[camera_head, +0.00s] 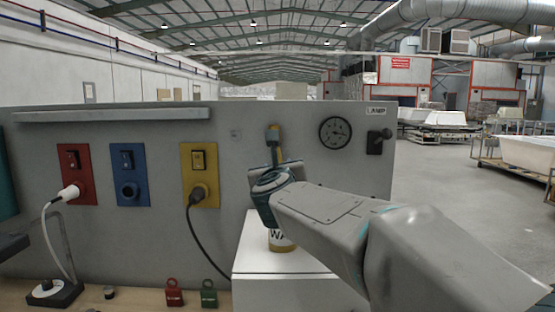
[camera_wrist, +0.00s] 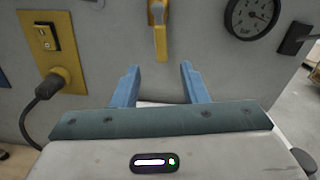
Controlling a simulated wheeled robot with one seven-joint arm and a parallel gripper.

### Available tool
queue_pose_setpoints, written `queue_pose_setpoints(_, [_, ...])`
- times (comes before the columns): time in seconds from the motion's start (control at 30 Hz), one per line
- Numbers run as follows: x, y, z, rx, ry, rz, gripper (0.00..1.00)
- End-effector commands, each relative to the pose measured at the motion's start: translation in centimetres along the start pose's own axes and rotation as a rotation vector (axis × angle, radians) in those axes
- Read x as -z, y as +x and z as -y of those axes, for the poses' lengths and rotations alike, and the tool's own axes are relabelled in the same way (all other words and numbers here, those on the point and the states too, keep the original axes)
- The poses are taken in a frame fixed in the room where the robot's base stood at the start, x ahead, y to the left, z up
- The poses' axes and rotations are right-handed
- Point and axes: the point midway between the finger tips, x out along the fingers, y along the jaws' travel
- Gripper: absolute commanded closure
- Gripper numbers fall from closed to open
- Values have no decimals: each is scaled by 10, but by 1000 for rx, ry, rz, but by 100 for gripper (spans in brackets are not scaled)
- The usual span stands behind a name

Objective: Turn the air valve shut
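The air valve (camera_head: 274,143) is on the grey panel, left of the round gauge. Its yellow handle hangs straight down and shows clearly at the top of the wrist view (camera_wrist: 160,38). My gripper (camera_wrist: 160,78) is open and empty, with its two blue fingers spread apart. In the wrist view the fingers lie below the handle, one to each side of its line, with no contact visible. In the head view my wrist covers the area just under the valve, and the fingertips are hard to make out.
The panel also bears a round gauge (camera_head: 335,132), a dark lever switch (camera_head: 378,141), and red (camera_head: 76,174), blue (camera_head: 130,174) and yellow (camera_head: 200,175) socket plates. A white box (camera_head: 262,272) carrying a can (camera_head: 281,242) stands below the valve. Two padlocks (camera_head: 174,293) (camera_head: 209,294) sit left of it.

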Motion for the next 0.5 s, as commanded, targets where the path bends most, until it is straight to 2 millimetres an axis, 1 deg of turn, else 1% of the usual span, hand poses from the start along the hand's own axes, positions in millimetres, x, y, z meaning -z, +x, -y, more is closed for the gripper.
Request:
queue_pose_setpoints(0.17, [-1, 20, 1, 2, 3, -2, 60])
queue_pose_setpoints(0.5, [-2, 78, 1, 0, 0, -2, 60])
